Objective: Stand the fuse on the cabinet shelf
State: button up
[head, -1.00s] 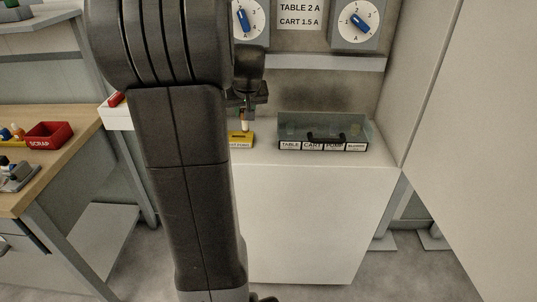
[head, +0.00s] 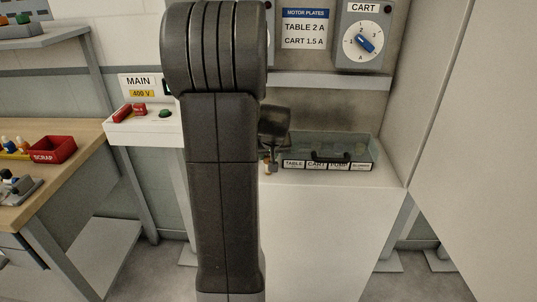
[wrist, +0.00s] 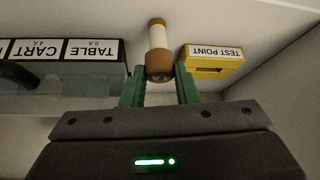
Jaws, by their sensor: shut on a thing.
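My gripper (wrist: 160,88) has its green fingers shut on the lower end of a fuse (wrist: 158,42). The fuse has a pale body and copper-brown end caps; marking on the near cap is too small to read surely. In the head view my gripper (head: 270,157) and the fuse (head: 266,169) are small, just left of the labelled fuse box and partly behind my arm. The white cabinet top (head: 386,174) lies around them. Whether the fuse touches it, I cannot tell.
In the wrist view a yellow TEST POINT block (wrist: 208,66) stands right of the fuse. A red SCRAP bin (head: 52,149) sits on the left bench.

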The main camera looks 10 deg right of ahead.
jog(key=o, duration=1)
jog(key=shift+f, duration=0.1)
jog(key=shift+c, duration=0.2)
jog(key=shift+r, duration=0.3)
jog(key=v, duration=1.1)
jog(key=shift+s+r, duration=0.25)
jog(key=shift+r, duration=0.05)
